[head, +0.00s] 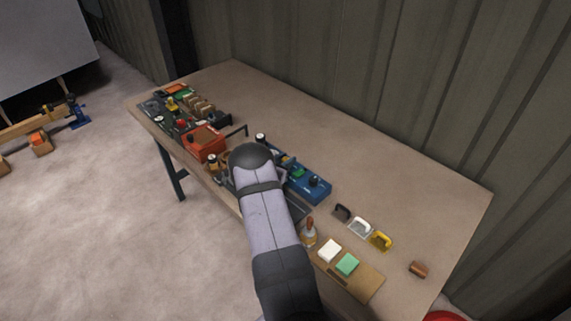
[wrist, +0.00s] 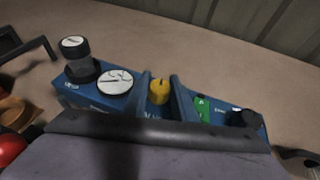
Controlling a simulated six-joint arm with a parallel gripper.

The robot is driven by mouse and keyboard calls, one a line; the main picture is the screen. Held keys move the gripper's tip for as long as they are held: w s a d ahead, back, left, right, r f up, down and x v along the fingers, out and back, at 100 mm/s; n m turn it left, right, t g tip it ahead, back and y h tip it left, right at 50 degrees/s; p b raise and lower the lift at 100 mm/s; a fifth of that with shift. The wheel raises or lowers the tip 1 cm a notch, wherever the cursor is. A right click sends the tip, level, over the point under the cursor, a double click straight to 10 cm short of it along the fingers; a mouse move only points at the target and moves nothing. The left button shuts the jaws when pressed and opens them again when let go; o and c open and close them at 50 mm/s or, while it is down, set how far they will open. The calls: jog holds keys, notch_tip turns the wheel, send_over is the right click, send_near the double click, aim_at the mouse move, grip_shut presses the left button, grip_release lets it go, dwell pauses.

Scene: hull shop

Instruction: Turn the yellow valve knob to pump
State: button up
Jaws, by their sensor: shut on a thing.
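The yellow valve knob (wrist: 158,93) stands on top of a blue box (wrist: 85,97) in the wrist view. My gripper (wrist: 161,84) has one finger on each side of the knob and is shut on it. Lettering on the box's front below the knob is partly cut off by my wrist, and I cannot read a pump mark. In the head view the blue box (head: 311,192) is partly behind my arm, and my fingers and the held knob cannot be made out.
An orange box (head: 203,142) stands to the left. Sanding blocks and a brown board (head: 366,283) lie to the right. The table's back is clear.

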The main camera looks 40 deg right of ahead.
jog(key=shift+w+d+f+m+g+b, duration=0.1)
jog(key=shift+m+g+b, duration=1.05)
jog(key=shift+b, duration=0.8)
jog(key=shift+r+m+g+b, duration=0.25)
jog(key=shift+m+g+b, duration=0.2)
jog(key=shift+g+b, duration=0.3)
jog(key=o, duration=0.8)
jog(key=shift+c, duration=0.2)
jog(key=shift+a, duration=0.2)
jog(key=shift+a, duration=0.25)
jog(key=shift+b+v, duration=1.15)
jog(key=shift+v, duration=2.2)
